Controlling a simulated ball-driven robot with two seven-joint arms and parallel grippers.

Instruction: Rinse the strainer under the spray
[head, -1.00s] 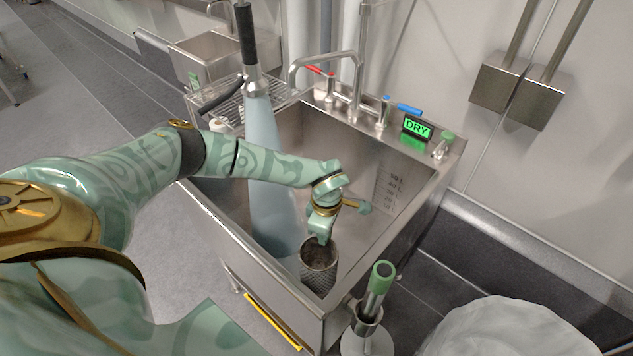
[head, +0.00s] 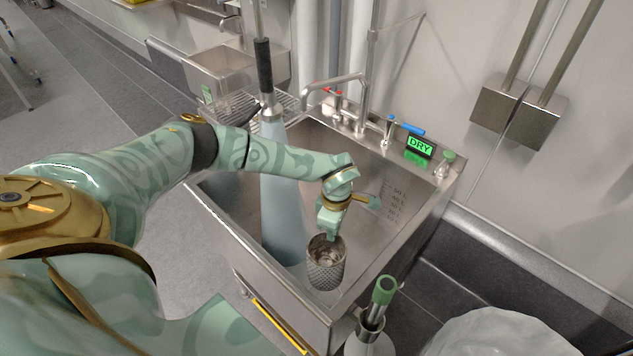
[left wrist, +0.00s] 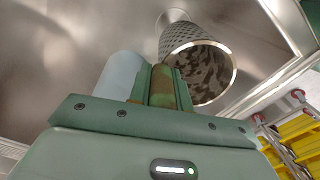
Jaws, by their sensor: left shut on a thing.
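The strainer (head: 326,268) is a grey mesh cup in the sink, its open top facing up in the head view. My left gripper (head: 328,234) is shut on its rim. In the left wrist view, the strainer (left wrist: 180,36) is beyond my left fingers (left wrist: 160,88), and dark patches show inside it. The spray (head: 283,190) is a pale blue cone falling from a nozzle (head: 269,108) into the sink. The strainer is to the right of the cone and looks apart from it. The spray (left wrist: 120,76) also shows beside the fingers in the left wrist view. My right gripper is out of view.
The steel sink (head: 232,225) has a curved faucet (head: 362,100) and a green display reading DRY (head: 420,147) at its back edge. A green-handled brush (head: 384,292) stands in a holder outside the near right corner. A pale bag (head: 495,330) is at lower right.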

